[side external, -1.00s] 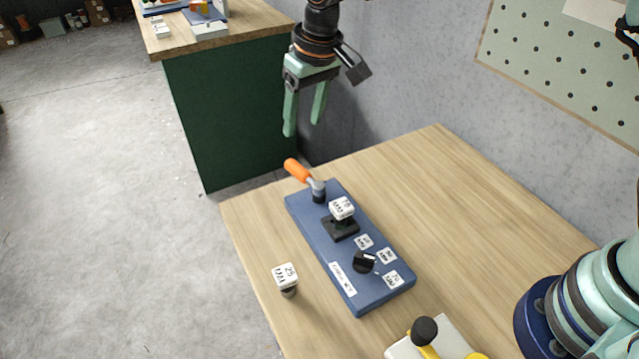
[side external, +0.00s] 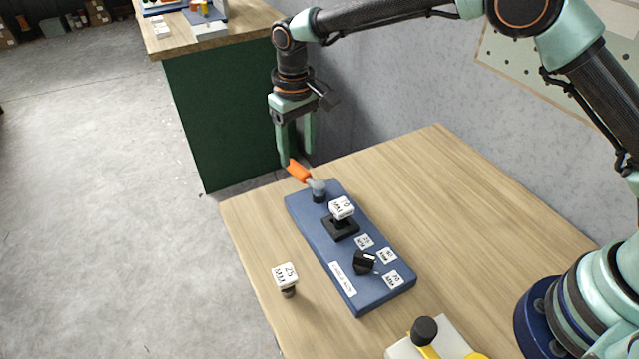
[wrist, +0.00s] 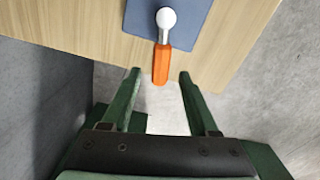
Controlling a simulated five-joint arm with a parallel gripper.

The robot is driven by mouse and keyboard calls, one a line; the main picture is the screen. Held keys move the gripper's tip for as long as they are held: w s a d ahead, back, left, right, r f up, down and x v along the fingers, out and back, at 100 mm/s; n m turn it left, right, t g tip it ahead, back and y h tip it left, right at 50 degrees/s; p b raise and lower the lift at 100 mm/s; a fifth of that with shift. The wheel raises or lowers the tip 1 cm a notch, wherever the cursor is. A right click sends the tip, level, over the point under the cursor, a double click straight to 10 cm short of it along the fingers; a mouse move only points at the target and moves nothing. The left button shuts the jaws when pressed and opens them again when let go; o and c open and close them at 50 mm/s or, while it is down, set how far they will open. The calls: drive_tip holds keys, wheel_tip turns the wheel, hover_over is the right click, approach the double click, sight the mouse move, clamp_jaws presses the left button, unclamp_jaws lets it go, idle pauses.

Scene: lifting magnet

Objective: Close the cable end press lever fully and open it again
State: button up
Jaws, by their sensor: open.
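The press lever has an orange handle (side external: 298,170) on a grey metal pivot (side external: 317,188) at the far end of the blue base plate (side external: 308,209). The handle points up and out past the plate's far end. My gripper (side external: 297,162) is open, with its fingertips close to the handle's free end. In the wrist view the orange handle (wrist: 161,64) lies between the lines of the two fingers (wrist: 159,72), with a gap on both sides. I cannot tell whether the tips overlap the handle in height.
The plate also carries a white-capped block (side external: 342,208) on a black holder, a black knob (side external: 365,262) and several white labels. A loose piece marked 25 (side external: 286,275) stands left on the table (side external: 460,210). A yellow device with a black ball (side external: 424,330) is at the front.

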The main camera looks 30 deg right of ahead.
sight(298, 167)
drive_tip(key=shift+f, duration=2.05)
drive_tip(key=shift+c, duration=0.3)
clamp_jaws()
